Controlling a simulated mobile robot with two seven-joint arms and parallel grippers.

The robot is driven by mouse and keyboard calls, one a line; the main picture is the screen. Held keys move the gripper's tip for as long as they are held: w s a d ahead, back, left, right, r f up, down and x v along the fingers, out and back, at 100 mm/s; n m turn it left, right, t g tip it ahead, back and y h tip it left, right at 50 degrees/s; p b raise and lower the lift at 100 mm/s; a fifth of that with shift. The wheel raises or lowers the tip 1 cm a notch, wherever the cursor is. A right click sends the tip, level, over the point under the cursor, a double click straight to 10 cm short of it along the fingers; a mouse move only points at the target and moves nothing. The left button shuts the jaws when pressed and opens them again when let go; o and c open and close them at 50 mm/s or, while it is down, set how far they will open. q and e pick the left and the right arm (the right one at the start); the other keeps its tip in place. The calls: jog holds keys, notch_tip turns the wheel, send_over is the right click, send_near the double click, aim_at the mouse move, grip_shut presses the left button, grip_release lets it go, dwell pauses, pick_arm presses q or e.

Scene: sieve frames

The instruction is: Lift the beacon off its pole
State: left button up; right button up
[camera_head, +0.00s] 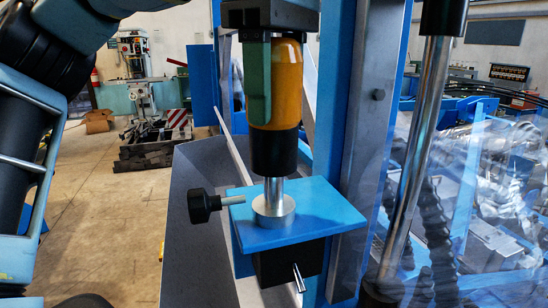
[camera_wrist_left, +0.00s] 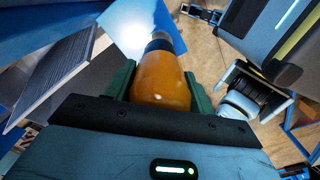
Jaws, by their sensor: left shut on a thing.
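The beacon, an orange dome (camera_head: 288,85) on a black base (camera_head: 274,152), stands upright in the head view. The silver pole (camera_head: 274,190) shows directly below the base and rises from a round metal collar on a blue plate (camera_head: 315,215). I cannot tell how far the pole reaches inside the base. My left gripper (camera_head: 268,105) is shut on the orange dome from above, a green finger covering its left part. In the left wrist view the green fingers of my left gripper (camera_wrist_left: 160,78) flank the orange dome (camera_wrist_left: 160,85). My right gripper is not in view.
A black knob (camera_head: 202,205) on a rod sticks out left of the plate. A blue upright post (camera_head: 335,100) stands close behind and right of the beacon. A clear panel and a shiny cylinder rod (camera_head: 420,140) are at the right. Open floor (camera_head: 110,220) lies left.

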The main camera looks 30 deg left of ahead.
pick_arm(q)
jog(key=shift+r, duration=0.15)
jog(key=shift+r, duration=0.85)
jog(key=shift+a, duration=0.1)
